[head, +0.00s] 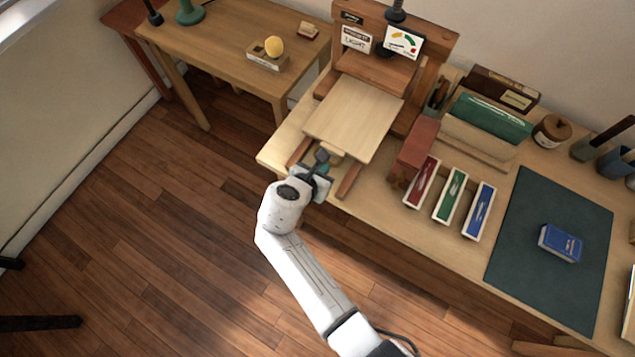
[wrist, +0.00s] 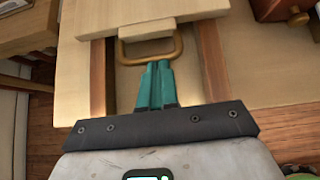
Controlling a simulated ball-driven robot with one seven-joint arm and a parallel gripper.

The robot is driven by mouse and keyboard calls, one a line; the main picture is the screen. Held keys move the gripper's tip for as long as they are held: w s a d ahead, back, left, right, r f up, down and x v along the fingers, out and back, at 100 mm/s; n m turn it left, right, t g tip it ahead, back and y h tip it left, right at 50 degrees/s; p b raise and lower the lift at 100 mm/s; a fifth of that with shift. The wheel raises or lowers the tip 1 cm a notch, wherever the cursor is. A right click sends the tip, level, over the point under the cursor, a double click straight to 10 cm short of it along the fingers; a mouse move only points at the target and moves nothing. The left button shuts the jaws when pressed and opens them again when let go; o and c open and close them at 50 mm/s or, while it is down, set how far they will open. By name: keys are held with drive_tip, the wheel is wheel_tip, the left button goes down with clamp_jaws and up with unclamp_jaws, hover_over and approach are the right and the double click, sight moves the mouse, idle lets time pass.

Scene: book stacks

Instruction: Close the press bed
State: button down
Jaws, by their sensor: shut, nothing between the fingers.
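The press bed (head: 353,117) is a pale wooden board lying on two dark rails in front of the wooden press (head: 378,70). It sits partly out toward me, with bare rail ends showing in front of it. In the wrist view the bed (wrist: 95,12) fills the top, with a pale block on its front edge and a brass loop handle (wrist: 178,54) below it. My gripper (head: 322,158) is at the bed's front edge. Its teal fingers (wrist: 157,66) are shut together with nothing between them, and their tips are at the handle loop. I cannot tell whether they touch it.
A red box (head: 412,152) stands right of the bed, close to the right rail. Red, green and blue trays (head: 450,195) lie beyond it. A dark green mat (head: 520,265) holds a blue book (head: 560,243). The wooden floor (head: 150,220) left of the arm is clear.

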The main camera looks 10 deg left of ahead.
sight(353, 125)
drive_tip(key=w+d+b, duration=0.1)
drive_tip(key=w, duration=0.3)
drive_tip(key=w+d+b, duration=0.1)
drive_tip(key=w+d, duration=0.1)
drive_tip(key=w, duration=0.3)
drive_tip(key=w+d+b, duration=0.2)
drive_tip(key=w, duration=0.2)
drive_tip(key=shift+w+f, duration=0.15)
drive_tip(key=shift+w, duration=0.15)
drive_tip(key=shift+w+d, duration=0.2)
drive_tip(key=shift+w, duration=0.4)
drive_tip(key=shift+r, duration=0.2)
drive_tip(key=shift+w+r, duration=0.1)
drive_tip(key=shift+w, duration=0.05)
